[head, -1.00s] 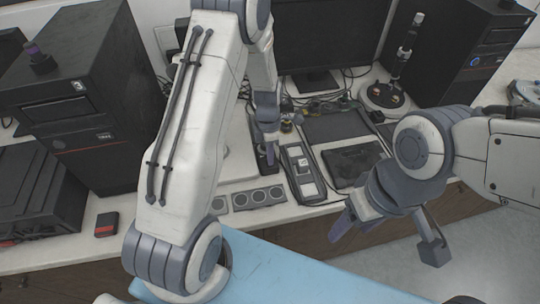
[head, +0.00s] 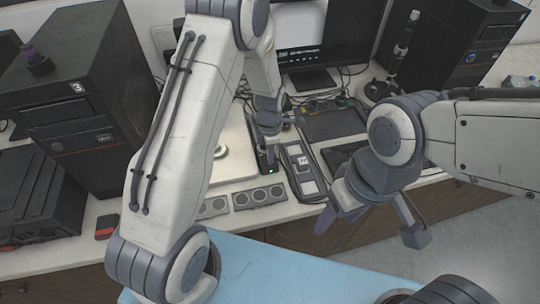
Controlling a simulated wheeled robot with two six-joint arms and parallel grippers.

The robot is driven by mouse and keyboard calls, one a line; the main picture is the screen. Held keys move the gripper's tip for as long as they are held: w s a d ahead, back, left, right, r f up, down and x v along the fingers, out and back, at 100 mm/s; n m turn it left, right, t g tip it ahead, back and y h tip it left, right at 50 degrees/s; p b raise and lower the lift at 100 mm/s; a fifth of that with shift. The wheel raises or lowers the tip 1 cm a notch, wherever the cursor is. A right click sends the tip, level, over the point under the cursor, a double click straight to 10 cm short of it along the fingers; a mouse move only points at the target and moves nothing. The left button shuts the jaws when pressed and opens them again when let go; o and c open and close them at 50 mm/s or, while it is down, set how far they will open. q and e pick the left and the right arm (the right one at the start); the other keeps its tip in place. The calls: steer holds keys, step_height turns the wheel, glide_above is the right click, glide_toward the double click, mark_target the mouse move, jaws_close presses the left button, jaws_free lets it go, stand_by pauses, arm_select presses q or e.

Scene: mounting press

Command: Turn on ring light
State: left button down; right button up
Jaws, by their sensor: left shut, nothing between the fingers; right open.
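My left gripper (head: 268,138) is shut and empty. Its fingertips are just above the far end of a small black control box (head: 269,160), and part of the box is hidden behind them. A small green light glows on the near end of the box. I cannot tell whether the fingertips touch it. The ring light itself cannot be made out; my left arm covers much of that area. My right gripper (head: 368,232) is open and empty, with its fingers spread over the front edge of the bench.
A monitor (head: 318,60) at the back shows a bright picture. A grey keypad device (head: 301,172) stands right of the control box. A panel with several round dials (head: 258,197) lies in front. Black computer towers (head: 78,100) (head: 458,50) stand at both sides.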

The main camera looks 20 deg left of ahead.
arm_select(q)
steer(key=shift+w+a+f, duration=0.25)
steer(key=shift+w+a, duration=0.05)
steer(key=shift+w, duration=0.15)
steer(key=shift+w+a, duration=0.1)
steer(key=shift+a, duration=0.1)
step_height(320, 180, up, 5)
steer(key=p, duration=0.4)
steer(key=shift+w+f, duration=0.15)
step_height(320, 180, up, 10)
steer(key=b, duration=0.2)
steer(key=shift+b, duration=0.3)
arm_select(e)
steer(key=shift+w+r, duration=0.2)
steer(key=shift+r, duration=0.3)
arm_select(q)
steer(key=shift+w+f, duration=0.1)
